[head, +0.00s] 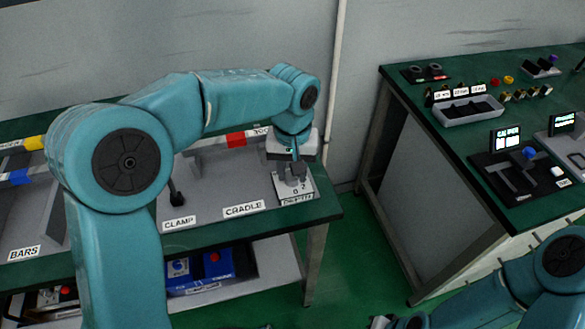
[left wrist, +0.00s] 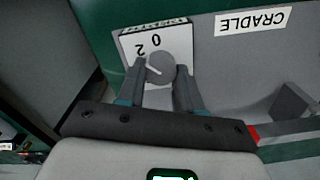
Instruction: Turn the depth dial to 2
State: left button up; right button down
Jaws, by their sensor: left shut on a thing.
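The depth dial is a round grey knob (left wrist: 161,68) on a white plate (left wrist: 130,45) marked 0 and 2, seen upside down in the left wrist view. Its pale pointer line runs left and slightly up from the knob's middle, roughly toward the side of the 2. My left gripper (left wrist: 160,76) is shut on the knob, one finger on each side. In the head view my left gripper (head: 291,172) reaches down onto the plate (head: 297,188) at the bench's right front corner; the knob is largely hidden there.
The CRADLE label (head: 243,209) and CLAMP label (head: 179,223) lie along the bench front, with a black lever (head: 176,196) near CLAMP. A second green table (head: 480,70) with a grey tray (head: 468,109) stands right, across a floor gap. Blue boxes (head: 215,266) sit below the bench.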

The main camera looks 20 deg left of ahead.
pick_arm(q)
jog(key=shift+r, duration=0.1)
dwell(0.4)
jog(key=o, duration=1)
jog(key=shift+o, duration=0.2)
notch_tip(320, 180, up, 16)
jog(key=p, duration=0.2)
jog(key=shift+r, duration=0.15)
jog(key=shift+s, duration=0.1)
